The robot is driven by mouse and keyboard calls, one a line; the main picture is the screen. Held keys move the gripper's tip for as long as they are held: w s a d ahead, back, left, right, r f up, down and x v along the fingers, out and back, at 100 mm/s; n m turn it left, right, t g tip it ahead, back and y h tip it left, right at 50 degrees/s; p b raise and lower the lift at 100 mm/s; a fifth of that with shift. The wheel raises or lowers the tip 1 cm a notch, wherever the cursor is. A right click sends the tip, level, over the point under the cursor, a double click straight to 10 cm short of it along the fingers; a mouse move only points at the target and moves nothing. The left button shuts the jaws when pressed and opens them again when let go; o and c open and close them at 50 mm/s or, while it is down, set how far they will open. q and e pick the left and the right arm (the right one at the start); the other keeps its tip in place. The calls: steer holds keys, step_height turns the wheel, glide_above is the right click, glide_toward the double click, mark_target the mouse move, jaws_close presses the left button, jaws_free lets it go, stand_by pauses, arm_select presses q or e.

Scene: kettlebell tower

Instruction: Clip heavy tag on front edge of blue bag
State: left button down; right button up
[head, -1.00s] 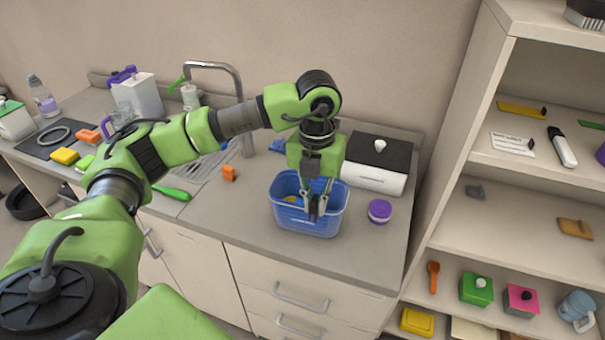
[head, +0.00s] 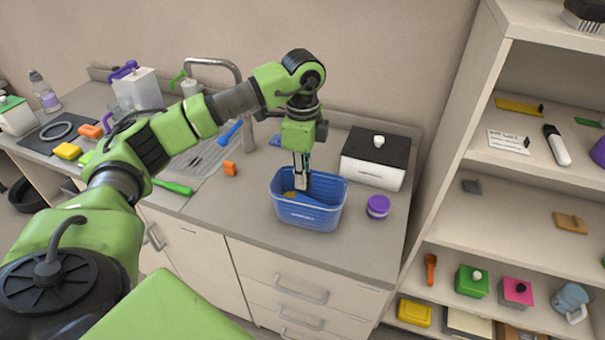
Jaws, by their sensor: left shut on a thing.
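A blue open-topped container (head: 308,215) stands on the counter, with small pale lettering on its front wall. It looks like a rigid tub, and I see no other blue bag. My left gripper (head: 301,182) points down inside it, near the back wall. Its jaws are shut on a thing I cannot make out. A yellow-orange thing (head: 289,195) lies low in the container beside the fingers. A white card (head: 508,142) with a dark clip lies on the upper shelf; its text is too small to read. No tag shows on the container's front edge. My right gripper is out of view.
A white box with a black lid (head: 375,158) stands close behind and right of the container. A purple jar (head: 378,206) is to its right. An orange block (head: 230,168) and the sink lie left. The shelf unit (head: 508,206) stands at the right.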

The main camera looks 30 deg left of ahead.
arm_select(q)
steer(key=shift+f, duration=0.1)
step_height(320, 180, down, 4)
steer(key=b, duration=0.3)
steer(key=shift+f, duration=0.1)
steer(key=shift+f+b, duration=0.3)
steer(key=shift+f, duration=0.1)
steer(key=shift+f+b, duration=0.45)
steer(key=shift+f, duration=0.25)
stand_by(0.4)
steer(key=c, duration=2)
jaws_free()
